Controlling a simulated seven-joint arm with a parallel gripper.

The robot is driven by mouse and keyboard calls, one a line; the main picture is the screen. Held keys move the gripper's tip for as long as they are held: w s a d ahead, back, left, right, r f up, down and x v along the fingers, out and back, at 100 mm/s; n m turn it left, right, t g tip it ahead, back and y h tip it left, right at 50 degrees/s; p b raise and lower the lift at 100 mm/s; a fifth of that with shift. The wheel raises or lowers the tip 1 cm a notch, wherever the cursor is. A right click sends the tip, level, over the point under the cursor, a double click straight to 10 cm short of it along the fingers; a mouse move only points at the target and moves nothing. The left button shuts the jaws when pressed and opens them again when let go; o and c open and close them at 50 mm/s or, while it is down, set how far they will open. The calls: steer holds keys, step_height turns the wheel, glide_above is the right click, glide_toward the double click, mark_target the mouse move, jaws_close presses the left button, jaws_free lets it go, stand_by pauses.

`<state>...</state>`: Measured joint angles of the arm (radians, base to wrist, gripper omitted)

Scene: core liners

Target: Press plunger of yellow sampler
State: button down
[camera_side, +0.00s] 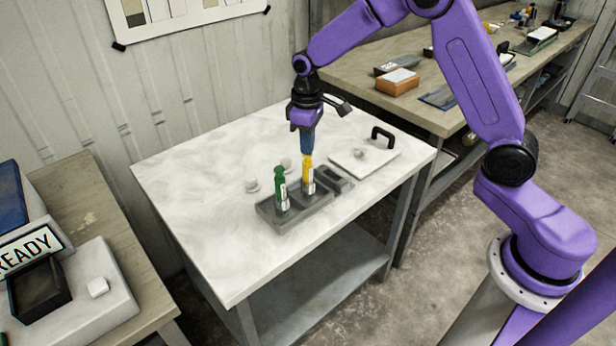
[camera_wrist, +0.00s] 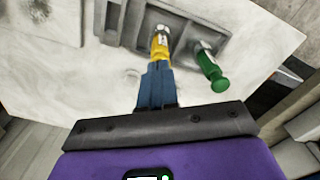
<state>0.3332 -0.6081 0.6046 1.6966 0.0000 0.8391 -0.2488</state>
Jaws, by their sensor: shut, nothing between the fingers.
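The yellow sampler (camera_side: 308,175) stands upright in a grey holder (camera_side: 292,220) on the white table. My gripper (camera_side: 306,150) is directly above it, pointing down, with its blue fingers shut together. The fingertips are at the top of the yellow sampler, and they appear to touch it; the plunger itself is hidden by them. In the wrist view the shut fingers (camera_wrist: 157,70) overlap the upper end of the yellow sampler (camera_wrist: 160,44). A green sampler (camera_side: 281,188) stands in the same holder to the left; in the wrist view it (camera_wrist: 211,70) is on the right.
Small pale round pieces (camera_side: 251,185) lie left of the holder. The table's (camera_side: 200,205) left part is clear. A READY sign (camera_side: 30,249) stands on the left bench.

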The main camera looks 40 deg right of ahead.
steer(key=shift+s+f, duration=0.1)
steer(key=shift+f, duration=0.7)
stand_by(0.7)
steer(key=shift+r, duration=3.65)
steer(key=s+a+r+n, duration=0.2)
steer(key=s, duration=0.7)
steer(key=s+a+r+n, duration=0.1)
steer(key=s+a+r, duration=0.1)
steer(key=s, duration=0.7)
steer(key=s+d+n, duration=0.1)
steer(key=s+d, duration=0.1)
steer(key=s, duration=0.6)
steer(key=s+d+f+n, duration=0.1)
steer(key=s+d+n, duration=0.1)
steer(key=s, duration=0.7)
steer(key=shift+d+f+n, duration=0.15)
steer(key=shift+d+n, duration=0.15)
steer(key=shift+d, duration=0.35)
